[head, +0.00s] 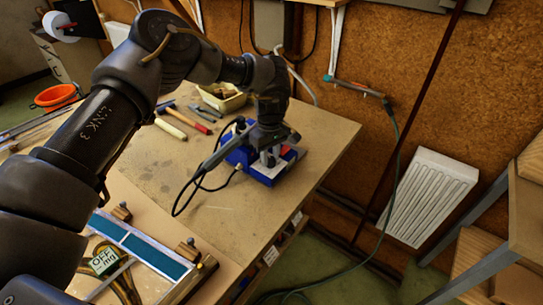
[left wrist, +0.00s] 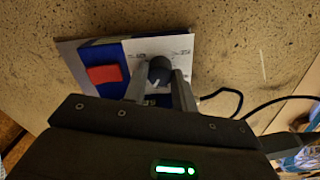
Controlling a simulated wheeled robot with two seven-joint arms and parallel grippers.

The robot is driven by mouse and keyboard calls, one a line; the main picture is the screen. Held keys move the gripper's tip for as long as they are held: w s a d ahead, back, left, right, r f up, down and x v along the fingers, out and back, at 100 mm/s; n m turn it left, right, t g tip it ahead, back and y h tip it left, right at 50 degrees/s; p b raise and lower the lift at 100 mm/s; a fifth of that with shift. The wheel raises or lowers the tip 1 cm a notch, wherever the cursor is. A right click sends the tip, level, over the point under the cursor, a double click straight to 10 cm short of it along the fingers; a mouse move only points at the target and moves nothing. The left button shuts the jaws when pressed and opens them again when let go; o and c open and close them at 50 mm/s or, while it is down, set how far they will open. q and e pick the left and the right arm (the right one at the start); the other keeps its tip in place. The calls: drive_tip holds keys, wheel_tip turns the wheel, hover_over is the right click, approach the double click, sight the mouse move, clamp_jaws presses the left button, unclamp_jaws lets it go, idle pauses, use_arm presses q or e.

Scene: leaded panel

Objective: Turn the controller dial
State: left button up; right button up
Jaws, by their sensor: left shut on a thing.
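The controller is a blue box (head: 262,172) near the right edge of the workbench. In the left wrist view it shows a white panel (left wrist: 176,48) and a red switch (left wrist: 104,75). The dial (left wrist: 159,72) is a dark round knob with a light pointer line on that panel. My left gripper (head: 269,158) reaches down over the controller and hides most of the dial in the head view. In the left wrist view its two fingers (left wrist: 159,84) stand on either side of the dial, shut on it. My right gripper is not in view.
A leaded panel with teal glass (head: 150,252) lies at the front of the bench (head: 220,215). Hand tools (head: 185,122) and a small bin (head: 222,98) lie behind. Dark cables run from the controller across the bench. A wooden shelf (head: 525,205) stands at right.

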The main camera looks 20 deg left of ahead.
sight(270, 159)
use_arm(q)
drive_tip(key=shift+s+f, duration=0.2)
drive_tip(key=o, duration=1)
drive_tip(key=shift+r, duration=0.1)
drive_tip(key=shift+w+r, duration=0.15)
drive_tip(key=shift+r, duration=0.35)
wheel_tip(270, 159, up, 10)
drive_tip(key=b, duration=0.2)
